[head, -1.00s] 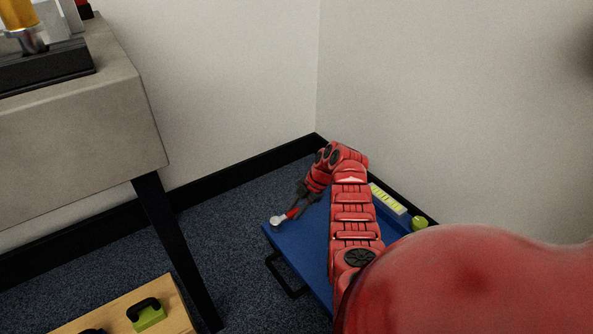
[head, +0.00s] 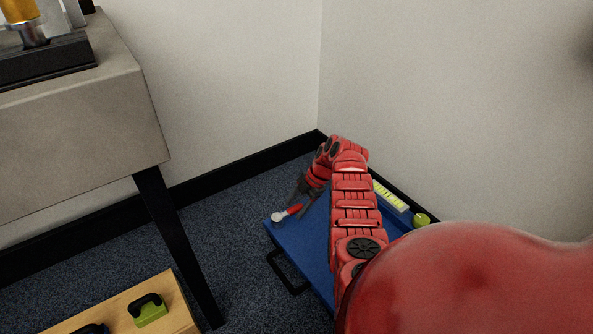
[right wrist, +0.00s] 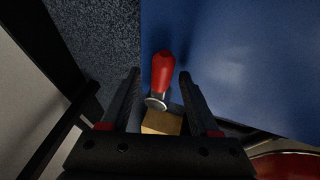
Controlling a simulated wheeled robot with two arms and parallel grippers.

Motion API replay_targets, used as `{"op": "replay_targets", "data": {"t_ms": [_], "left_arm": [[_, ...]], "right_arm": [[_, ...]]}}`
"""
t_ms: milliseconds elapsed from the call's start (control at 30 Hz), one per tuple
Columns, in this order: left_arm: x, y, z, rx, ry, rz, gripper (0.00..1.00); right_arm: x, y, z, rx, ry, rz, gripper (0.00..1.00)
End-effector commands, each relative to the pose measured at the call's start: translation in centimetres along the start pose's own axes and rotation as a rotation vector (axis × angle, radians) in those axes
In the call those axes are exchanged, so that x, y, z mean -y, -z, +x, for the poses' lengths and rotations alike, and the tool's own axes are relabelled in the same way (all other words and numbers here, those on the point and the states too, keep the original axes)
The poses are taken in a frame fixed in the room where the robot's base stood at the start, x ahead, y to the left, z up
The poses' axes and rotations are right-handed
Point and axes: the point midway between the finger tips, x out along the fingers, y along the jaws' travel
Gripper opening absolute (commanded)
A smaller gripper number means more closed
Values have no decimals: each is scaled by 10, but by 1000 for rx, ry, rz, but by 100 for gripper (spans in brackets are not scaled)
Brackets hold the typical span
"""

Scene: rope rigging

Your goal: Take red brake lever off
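The red brake lever, a red grip with a round silver end (head: 287,213), lies on the corner of a blue tabletop (head: 302,247). In the right wrist view the lever (right wrist: 163,72) is at the blue surface's edge, its silver end towards me. My right gripper (head: 308,191) is just above and behind the lever. Its fingers (right wrist: 158,80) are spread, one on each side of the lever, with gaps between, so it is open and empty. My left gripper is out of view.
My right arm hides much of the blue top. A yellow-green strip (head: 391,197) and a green cylinder (head: 421,220) are at its far right. A grey table (head: 80,140) stands left, with a black leg (head: 178,245). A wooden board (head: 180,310) holds green-and-black pieces. Walls close the corner.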

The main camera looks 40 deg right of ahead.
Motion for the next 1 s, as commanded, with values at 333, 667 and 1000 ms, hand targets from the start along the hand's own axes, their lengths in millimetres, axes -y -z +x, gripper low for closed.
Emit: {"op": "replay_targets", "data": {"t_ms": [333, 667, 1000], "left_arm": [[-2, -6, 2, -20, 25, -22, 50], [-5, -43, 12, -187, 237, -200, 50], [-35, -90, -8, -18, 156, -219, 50]], "right_arm": [[0, 1, -12, 0, 1, 2, 61], [-2, 2, -95, 3, -1, 2, 61], [-1, 1, -160, 0, 0, 0, 61]]}}
